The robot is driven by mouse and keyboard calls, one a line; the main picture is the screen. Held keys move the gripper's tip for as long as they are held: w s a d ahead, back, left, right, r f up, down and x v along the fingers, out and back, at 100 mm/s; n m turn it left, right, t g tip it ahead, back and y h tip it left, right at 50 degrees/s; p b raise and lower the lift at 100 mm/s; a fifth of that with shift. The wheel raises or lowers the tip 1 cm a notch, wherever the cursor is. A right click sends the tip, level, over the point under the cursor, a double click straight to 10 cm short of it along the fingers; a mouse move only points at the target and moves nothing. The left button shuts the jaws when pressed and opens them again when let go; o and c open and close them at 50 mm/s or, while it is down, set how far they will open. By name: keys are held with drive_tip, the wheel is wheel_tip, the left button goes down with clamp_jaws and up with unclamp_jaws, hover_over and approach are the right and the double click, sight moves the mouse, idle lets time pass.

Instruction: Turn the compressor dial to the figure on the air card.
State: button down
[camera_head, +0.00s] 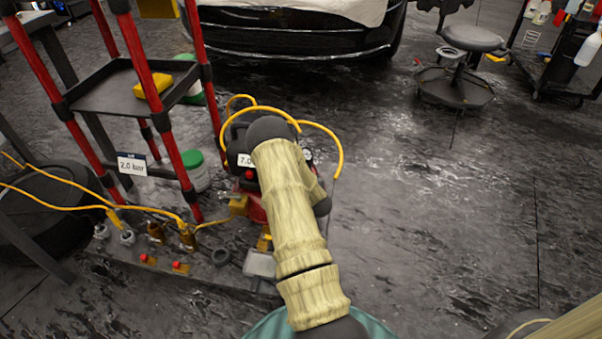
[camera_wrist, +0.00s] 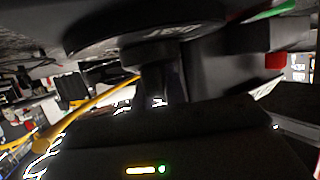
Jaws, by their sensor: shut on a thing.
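The air card (camera_head: 132,166) is a white card reading "2.0 bar", at the left by the red-legged rack. The compressor (camera_head: 252,208) is red and black and stands mostly hidden behind my arm. A white label on it (camera_head: 244,160) shows "7.0"; the rest is covered. My gripper is hidden behind my arm in the head view. In the wrist view, my gripper (camera_wrist: 162,82) is dark and is shut at a wide, dark round piece (camera_wrist: 145,36), which looks like the compressor dial. The dial's pointer and markings cannot be made out.
A red-legged rack (camera_head: 100,95) with a yellow sponge (camera_head: 151,86) stands left of the compressor. Yellow hoses (camera_head: 80,185) run along the left to fittings on a low board. A stool (camera_head: 470,40) is at the back right. The floor (camera_head: 440,210) at right is clear.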

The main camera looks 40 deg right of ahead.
drive_tip(key=shift+a+n+t+y+p, duration=0.15)
drive_tip(key=shift+n+t+y+p, duration=0.25)
drive_tip(key=shift+n+y+p, duration=0.65)
drive_tip(key=shift+w+n+y, duration=0.1)
drive_tip(key=shift+n+y, duration=0.15)
drive_tip(key=shift+y, duration=0.1)
drive_tip(key=c, duration=1.4)
unclamp_jaws()
drive_tip(key=shift+a, duration=0.1)
drive_tip(key=shift+c, duration=0.2)
drive_tip(key=shift+f+m+b, duration=0.15)
drive_tip(key=shift+m+b, duration=0.25)
drive_tip(key=shift+b, duration=0.25)
